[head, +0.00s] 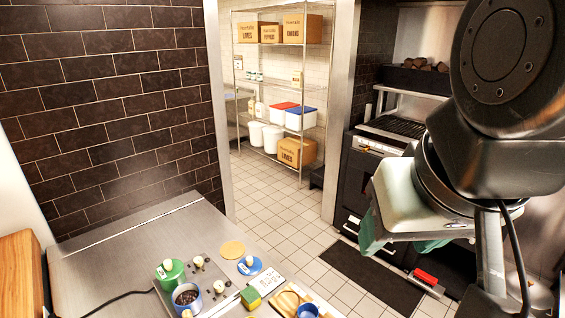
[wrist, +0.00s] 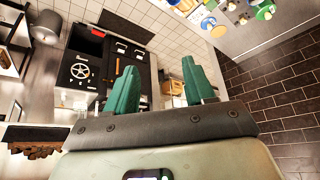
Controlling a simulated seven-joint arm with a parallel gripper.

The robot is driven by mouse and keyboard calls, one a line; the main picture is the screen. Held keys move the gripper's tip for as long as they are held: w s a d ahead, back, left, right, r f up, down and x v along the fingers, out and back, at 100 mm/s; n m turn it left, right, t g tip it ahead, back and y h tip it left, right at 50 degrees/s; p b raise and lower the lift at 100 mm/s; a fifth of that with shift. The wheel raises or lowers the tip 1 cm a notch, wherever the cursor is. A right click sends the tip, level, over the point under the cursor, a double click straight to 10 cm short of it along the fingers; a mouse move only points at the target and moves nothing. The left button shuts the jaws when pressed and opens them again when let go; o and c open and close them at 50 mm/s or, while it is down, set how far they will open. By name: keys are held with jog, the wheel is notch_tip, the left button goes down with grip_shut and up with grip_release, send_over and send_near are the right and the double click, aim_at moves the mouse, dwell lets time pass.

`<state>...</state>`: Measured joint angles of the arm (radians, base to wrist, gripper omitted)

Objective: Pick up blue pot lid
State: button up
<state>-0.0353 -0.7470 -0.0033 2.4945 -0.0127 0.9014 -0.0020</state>
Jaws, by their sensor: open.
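The blue pot lid (head: 249,265) is a flat blue disc with a pale knob, lying on the steel counter (head: 120,250) in the head view. A small blue disc with a pale knob, apparently the same lid (wrist: 208,23), shows at the top of the wrist view. A blue pot (head: 186,297) with dark contents stands left of the lid. My gripper (head: 400,246) is raised at the right of the head view, well away from the lid. Its two green fingers (wrist: 160,75) are apart with nothing between them.
A green pot (head: 170,272), an orange-tan disc (head: 232,249), a green and yellow sponge (head: 250,297) and a wooden board (head: 286,301) crowd around the lid. A dark cable crosses the counter. A brick wall (head: 110,95) borders it. The counter's back left is clear.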

jog(key=g, duration=0.1)
send_over(249, 258)
jog(key=s, duration=0.2)
jog(key=f, duration=3.7)
jog(key=shift+s+d, duration=0.1)
jog(key=shift+d, duration=0.2)
jog(key=shift+s+a+x, duration=0.15)
jog(key=shift+x, duration=1.3)
jog(key=shift+s+a+x, duration=0.1)
jog(key=shift+s+x, duration=0.1)
jog(key=shift+x, duration=1.25)
jog(key=shift+f, duration=0.1)
grip_shut()
